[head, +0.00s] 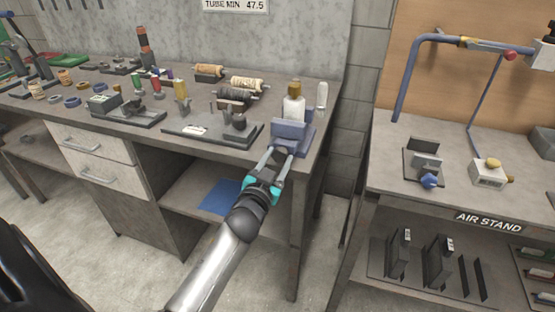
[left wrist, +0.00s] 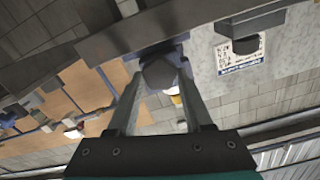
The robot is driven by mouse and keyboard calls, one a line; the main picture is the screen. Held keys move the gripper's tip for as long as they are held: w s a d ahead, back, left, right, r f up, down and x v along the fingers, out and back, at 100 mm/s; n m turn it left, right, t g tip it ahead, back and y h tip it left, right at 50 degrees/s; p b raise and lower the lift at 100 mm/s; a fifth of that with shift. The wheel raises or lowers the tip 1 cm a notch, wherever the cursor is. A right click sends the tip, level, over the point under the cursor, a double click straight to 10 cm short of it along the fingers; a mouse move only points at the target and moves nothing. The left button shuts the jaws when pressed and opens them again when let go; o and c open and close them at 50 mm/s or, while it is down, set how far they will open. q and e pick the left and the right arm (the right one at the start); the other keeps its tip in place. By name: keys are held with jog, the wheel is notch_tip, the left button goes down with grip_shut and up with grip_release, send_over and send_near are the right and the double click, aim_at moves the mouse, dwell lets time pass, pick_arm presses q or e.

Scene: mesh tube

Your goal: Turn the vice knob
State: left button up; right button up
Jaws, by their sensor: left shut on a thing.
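The blue vice (head: 293,133) sits at the front right corner of the left workbench. My left gripper (head: 284,150) reaches up to its front face, with both fingers extended towards it. In the left wrist view the dark grey, faceted vice knob (left wrist: 158,73) lies between the two finger ends of my left gripper (left wrist: 160,85), which is shut on it. The turn angle of the knob cannot be read. My right gripper is not in view.
A white bottle with a yellow cap (head: 293,106) stands just behind the vice. Tools, spools and a dark plate (head: 210,133) crowd the workbench to the left. A second bench (head: 385,165) stands to the right, across a gap, with a small blue-knobbed fixture (head: 428,180).

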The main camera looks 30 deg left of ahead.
pick_arm(q)
grip_shut()
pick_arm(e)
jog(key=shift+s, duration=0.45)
pick_arm(q)
jog(key=shift+m, duration=0.4)
